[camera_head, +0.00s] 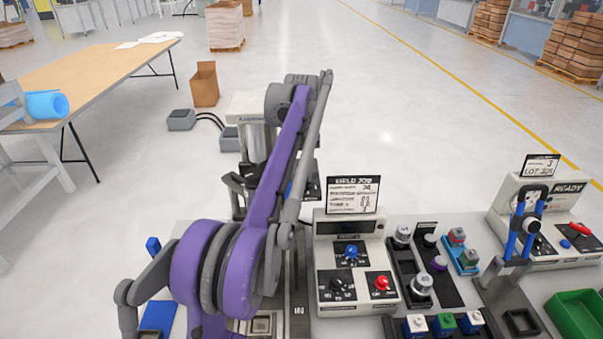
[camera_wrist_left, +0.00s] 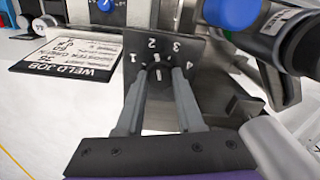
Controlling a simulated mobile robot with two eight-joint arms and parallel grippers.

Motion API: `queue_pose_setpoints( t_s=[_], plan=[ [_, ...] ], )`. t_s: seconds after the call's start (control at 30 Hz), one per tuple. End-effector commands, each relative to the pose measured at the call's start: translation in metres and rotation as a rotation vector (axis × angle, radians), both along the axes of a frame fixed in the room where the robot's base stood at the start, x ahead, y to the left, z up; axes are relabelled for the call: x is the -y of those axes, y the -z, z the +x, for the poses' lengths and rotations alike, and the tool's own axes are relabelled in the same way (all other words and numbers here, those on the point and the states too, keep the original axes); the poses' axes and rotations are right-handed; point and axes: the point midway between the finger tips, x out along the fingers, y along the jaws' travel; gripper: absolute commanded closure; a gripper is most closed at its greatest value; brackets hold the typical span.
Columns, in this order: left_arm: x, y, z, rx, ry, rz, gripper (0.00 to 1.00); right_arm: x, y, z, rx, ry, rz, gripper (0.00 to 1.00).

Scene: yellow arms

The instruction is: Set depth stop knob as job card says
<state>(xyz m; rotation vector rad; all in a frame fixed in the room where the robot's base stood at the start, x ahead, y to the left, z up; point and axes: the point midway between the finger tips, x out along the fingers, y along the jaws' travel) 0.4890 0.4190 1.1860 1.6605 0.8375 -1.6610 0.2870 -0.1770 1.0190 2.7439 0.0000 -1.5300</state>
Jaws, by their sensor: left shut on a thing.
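My left gripper (camera_wrist_left: 160,72) is shut on the depth stop knob (camera_wrist_left: 158,75), a small dark knob with a white mark, mostly hidden between the fingers. Its dark dial plate (camera_wrist_left: 193,52) carries the numbers 1, 2, 3 and 4 in an arc. I cannot tell which number the mark points to. In the head view my purple arm hides the left gripper and the knob. The WELD JOB card (camera_head: 353,194) stands above the control box; it also shows upside down in the left wrist view (camera_wrist_left: 66,52). Its small print is hard to read. My right gripper is not in view.
A control box (camera_head: 348,292) with blue, black and red knobs stands right of my arm. Further right are a post panel (camera_head: 425,262), a blue-handled clamp (camera_head: 528,225), a READY box (camera_head: 560,215) and a green bin (camera_head: 577,312). A grey press (camera_head: 250,112) stands behind my arm.

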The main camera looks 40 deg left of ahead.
Motion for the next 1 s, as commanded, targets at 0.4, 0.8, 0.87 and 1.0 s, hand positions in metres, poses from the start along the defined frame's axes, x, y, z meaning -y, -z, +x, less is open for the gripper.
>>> queue_pose_setpoints(
  t_s=[0.4, 0.8, 0.87, 1.0],
  plan=[
    [-0.0004, -0.0005, 0.0, 0.001, 0.336, 0.001, 1.0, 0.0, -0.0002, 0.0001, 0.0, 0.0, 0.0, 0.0],
    [-0.0006, -0.0007, 0.0001, 0.001, 0.598, 0.001, 1.0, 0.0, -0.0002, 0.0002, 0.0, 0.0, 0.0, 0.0],
    [-0.0006, -0.0007, 0.0001, 0.001, 0.621, 0.001, 1.0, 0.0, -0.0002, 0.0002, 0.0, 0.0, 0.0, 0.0],
    [-0.0007, -0.0007, 0.0001, 0.001, 0.661, 0.001, 1.0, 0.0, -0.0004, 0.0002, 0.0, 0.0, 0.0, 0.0]
  ],
)
